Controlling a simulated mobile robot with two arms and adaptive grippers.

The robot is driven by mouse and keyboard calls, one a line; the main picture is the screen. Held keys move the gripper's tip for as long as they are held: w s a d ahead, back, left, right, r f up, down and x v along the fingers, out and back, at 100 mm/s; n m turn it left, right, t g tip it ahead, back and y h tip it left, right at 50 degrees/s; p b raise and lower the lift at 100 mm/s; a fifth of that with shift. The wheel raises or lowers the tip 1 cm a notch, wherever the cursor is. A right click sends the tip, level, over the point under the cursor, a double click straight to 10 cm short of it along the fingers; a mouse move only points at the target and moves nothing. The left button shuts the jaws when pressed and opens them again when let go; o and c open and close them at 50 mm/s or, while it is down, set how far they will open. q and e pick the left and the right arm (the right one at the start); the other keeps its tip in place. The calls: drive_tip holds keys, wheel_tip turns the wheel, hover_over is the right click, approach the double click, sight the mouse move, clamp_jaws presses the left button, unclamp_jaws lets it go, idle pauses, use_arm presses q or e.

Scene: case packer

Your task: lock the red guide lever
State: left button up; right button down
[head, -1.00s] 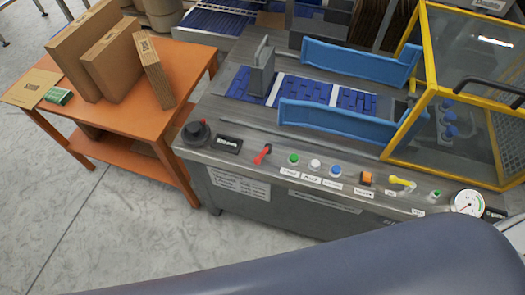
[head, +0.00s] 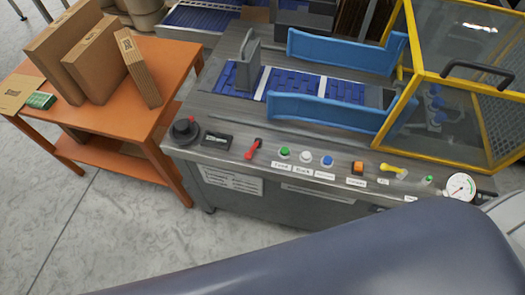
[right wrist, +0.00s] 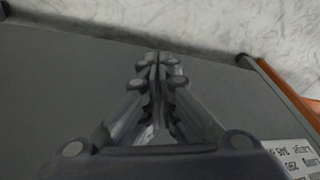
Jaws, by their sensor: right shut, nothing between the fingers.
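The red guide lever (head: 253,149) is a small red handle on the front ledge of the case packer (head: 235,185), between a black label plate (head: 217,141) and the green button. It slants, with its lower end toward the front left. In the right wrist view my right gripper (right wrist: 158,62) is shut and empty, in front of a plain grey panel (right wrist: 60,90) with a white label at lower right. The lever is not in the right wrist view. Neither gripper shows in the head view; a dark arm link of mine crosses the bottom.
A black knob (head: 185,130) stands left of the lever. Green (head: 284,152), white (head: 306,156) and blue buttons, an orange switch (head: 358,168), a yellow lever (head: 392,168) and a gauge (head: 460,186) line the ledge. An orange table (head: 110,115) with cartons stands left.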

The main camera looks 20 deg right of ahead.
sight(253, 149)
drive_tip(key=w+a+r+m+t+y, duration=0.2)
drive_tip(key=w+r+y, duration=0.1)
drive_tip(key=w+r, duration=0.9)
drive_tip(key=w+a+r+y+b, duration=0.1)
drive_tip(key=a+r+y, duration=0.15)
drive_tip(key=r, duration=0.55)
drive_tip(key=w+a+r+y+b, duration=0.1)
drive_tip(key=a+r, duration=0.3)
drive_tip(key=r, duration=0.3)
drive_tip(key=w+d+r+m+t+y, duration=0.1)
drive_tip(key=w+d+r+m+t, duration=0.2)
drive_tip(key=w+r+m, duration=0.2)
wheel_tip(253, 149, up, 2)
drive_tip(key=shift+w+r+t+y, duration=0.2)
drive_tip(key=shift+r+t+y, duration=0.05)
drive_tip(key=shift+t+y, duration=0.1)
drive_tip(key=p+x, duration=0.1)
drive_tip(key=x, duration=0.3)
drive_tip(key=p+x, duration=0.1)
drive_tip(key=x, duration=0.4)
drive_tip(key=p+x, duration=0.1)
drive_tip(key=x, duration=0.3)
drive_tip(key=shift+w+a+r, duration=0.1)
drive_tip(key=shift+w+a, duration=0.25)
drive_tip(key=shift+a+r+p, duration=0.1)
drive_tip(key=shift+a+p, duration=0.05)
drive_tip(key=shift+p, duration=0.35)
drive_tip(key=shift+m+t+h, duration=0.25)
drive_tip(key=shift+m+h, duration=0.15)
